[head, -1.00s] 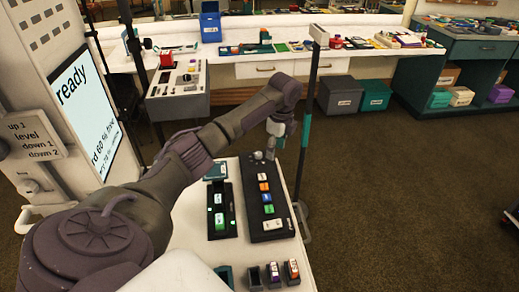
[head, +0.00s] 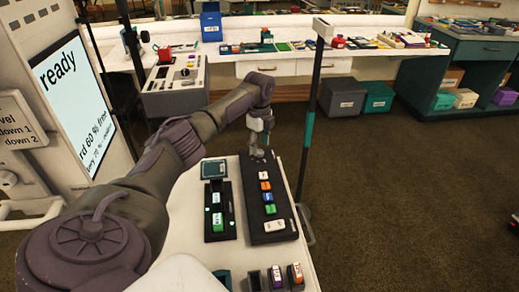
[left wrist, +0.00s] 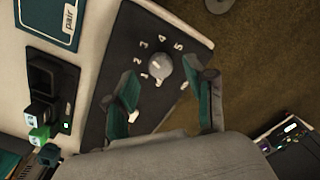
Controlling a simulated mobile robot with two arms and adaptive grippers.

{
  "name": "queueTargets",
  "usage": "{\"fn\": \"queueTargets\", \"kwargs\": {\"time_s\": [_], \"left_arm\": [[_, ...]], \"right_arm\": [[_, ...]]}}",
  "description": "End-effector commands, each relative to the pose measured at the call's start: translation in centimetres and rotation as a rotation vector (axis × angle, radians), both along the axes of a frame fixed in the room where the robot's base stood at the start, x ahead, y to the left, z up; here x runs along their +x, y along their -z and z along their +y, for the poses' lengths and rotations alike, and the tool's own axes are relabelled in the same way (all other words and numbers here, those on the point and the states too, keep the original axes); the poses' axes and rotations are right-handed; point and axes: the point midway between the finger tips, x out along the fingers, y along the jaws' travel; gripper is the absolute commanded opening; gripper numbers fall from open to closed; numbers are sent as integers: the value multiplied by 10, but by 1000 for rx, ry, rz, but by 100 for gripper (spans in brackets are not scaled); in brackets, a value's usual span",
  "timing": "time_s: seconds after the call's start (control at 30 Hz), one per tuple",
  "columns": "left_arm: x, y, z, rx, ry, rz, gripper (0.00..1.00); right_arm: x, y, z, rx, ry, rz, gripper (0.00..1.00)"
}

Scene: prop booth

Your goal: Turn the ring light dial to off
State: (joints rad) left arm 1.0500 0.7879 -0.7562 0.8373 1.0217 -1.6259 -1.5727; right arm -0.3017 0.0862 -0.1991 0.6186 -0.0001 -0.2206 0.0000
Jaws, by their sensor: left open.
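The dial (left wrist: 159,66) is a round grey knob on the far end of a dark control panel (head: 266,225). In the left wrist view, numbers 1 to 5 curve around its upper and left side. I cannot tell for sure where it points. My left gripper (left wrist: 160,76) is open, with one teal finger on each side of the dial; I cannot tell whether either touches it. My right gripper is not in view.
The panel carries several coloured buttons (head: 267,197). A black unit with green-lit sliders (head: 219,222) stands left of it, with a teal pad (head: 214,169) behind. A dark stand pole (head: 308,120) rises just right of the table. Small holders (head: 276,277) sit at the front.

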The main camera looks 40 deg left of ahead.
Motion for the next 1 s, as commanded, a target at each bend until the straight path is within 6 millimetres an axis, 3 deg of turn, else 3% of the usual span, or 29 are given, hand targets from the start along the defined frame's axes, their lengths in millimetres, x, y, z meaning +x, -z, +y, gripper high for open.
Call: {"fn": "queueTargets", "kwargs": {"time_s": [0.2,0.53,0.87,1.0], "left_arm": [[0,22,-1,0,0,1,55],[0,25,0,0,0,-1,55],[0,24,0,0,0,-1,0],[0,24,0,0,-3,-1,0]], "right_arm": [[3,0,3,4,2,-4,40],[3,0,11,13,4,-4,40],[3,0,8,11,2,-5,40],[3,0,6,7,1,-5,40]]}}
